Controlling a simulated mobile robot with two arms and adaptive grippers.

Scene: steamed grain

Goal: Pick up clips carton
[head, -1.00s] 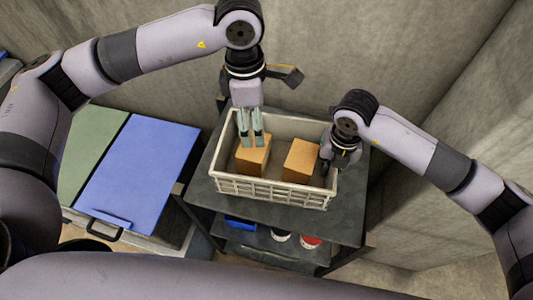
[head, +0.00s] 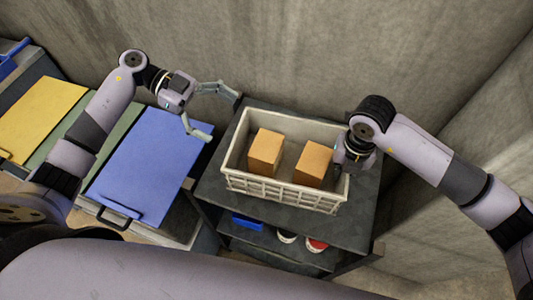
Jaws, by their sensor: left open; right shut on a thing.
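Two plain orange-brown cartons stand apart inside a cream crate (head: 285,194), a left carton (head: 264,153) and a right carton (head: 313,164). I cannot tell which one is the clips carton, as no label is readable. My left gripper (head: 220,113) is wide open and empty, to the left of the crate and above the blue lid's far right corner. My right gripper (head: 352,160) is at the crate's right wall and appears shut on the crate's rim; its fingertips are mostly hidden.
The crate stands on a dark shelf cart (head: 355,225). Its lower shelf holds a blue item (head: 247,222) and red and white round items (head: 316,244). To the left are bins with blue (head: 145,165) and yellow (head: 40,115) lids. Concrete walls close in behind and right.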

